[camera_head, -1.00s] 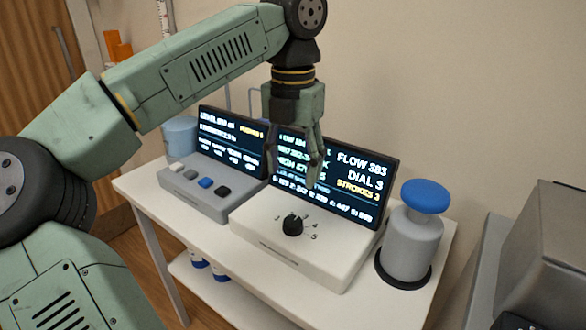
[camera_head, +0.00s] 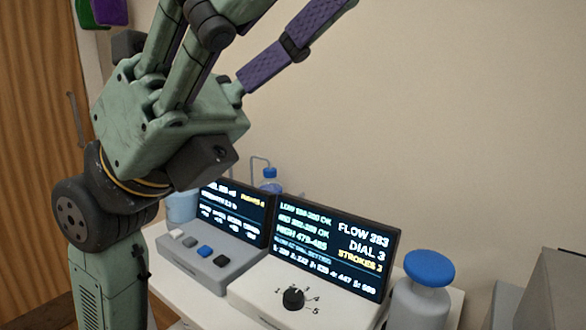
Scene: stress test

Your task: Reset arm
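My gripper (camera_head: 255,35) is large and close to the camera at the upper left, raised above the bench. Its fingers point up, spread apart, with purple pads on the right-hand finger; some fingertips are cut off by the top edge. I see nothing held between them. My green arm rises at the left, with the wrist bent above it. The gripper is clear of the white dial box (camera_head: 262,300) with its black dial (camera_head: 293,299) and of the grey button box (camera_head: 210,262).
Two lit screens (camera_head: 335,246) (camera_head: 232,212) stand behind the boxes; the larger reads FLOW 383, DIAL 3, STROKES 3. A blue-topped pump bottle (camera_head: 425,290) stands at the right, near a grey box (camera_head: 560,290). The wall area at upper right is open.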

